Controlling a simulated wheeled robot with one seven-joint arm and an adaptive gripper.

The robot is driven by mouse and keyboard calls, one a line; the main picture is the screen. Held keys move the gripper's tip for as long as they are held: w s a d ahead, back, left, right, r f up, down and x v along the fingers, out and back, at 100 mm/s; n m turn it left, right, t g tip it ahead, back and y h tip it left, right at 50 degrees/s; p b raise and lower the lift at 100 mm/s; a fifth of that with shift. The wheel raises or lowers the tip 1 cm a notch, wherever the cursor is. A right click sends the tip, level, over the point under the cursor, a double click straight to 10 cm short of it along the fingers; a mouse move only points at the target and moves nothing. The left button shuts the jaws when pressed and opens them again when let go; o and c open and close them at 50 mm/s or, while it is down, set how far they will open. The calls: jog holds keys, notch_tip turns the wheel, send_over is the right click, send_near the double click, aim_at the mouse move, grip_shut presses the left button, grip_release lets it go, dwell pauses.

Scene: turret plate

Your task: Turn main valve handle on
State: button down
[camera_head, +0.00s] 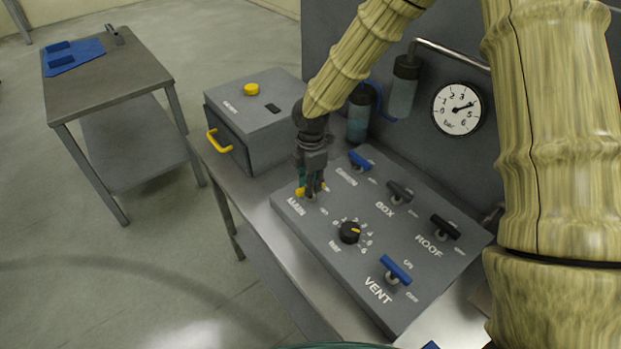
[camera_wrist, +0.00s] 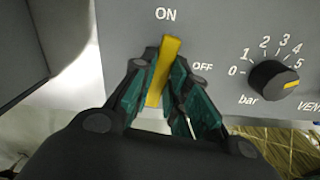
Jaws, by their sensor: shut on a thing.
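The yellow main valve handle (camera_wrist: 165,70) is a flat bar on the grey control panel. In the wrist view its upper end points up toward the ON label, with a slight tilt to the right, and away from OFF. My gripper (camera_wrist: 159,68) has a teal finger on each side of the bar and is shut on it. In the head view my gripper (camera_head: 311,192) reaches down at the panel's left corner by the MAIN label. Only small yellow ends of the main valve handle (camera_head: 300,192) show there; the fingers hide its middle.
A black knob with a yellow mark (camera_head: 350,232) is beside the main valve. Blue GREEN (camera_head: 361,160) and VENT (camera_head: 396,270) handles and black BOX (camera_head: 399,191) and ROOF (camera_head: 445,227) handles share the panel. A pressure gauge (camera_head: 457,108) and a grey box (camera_head: 262,115) stand behind.

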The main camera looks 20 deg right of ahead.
jog(key=shift+s+n+p, duration=0.1)
jog(key=shift+n+p, duration=0.3)
jog(key=shift+n, duration=0.5)
jog(key=shift+f, duration=0.1)
jog(key=c, duration=1.4)
grip_release()
jog(key=shift+a, duration=0.1)
jog(key=shift+r, duration=0.2)
notch_tip(320, 180, up, 12)
jog(key=shift+f, duration=0.15)
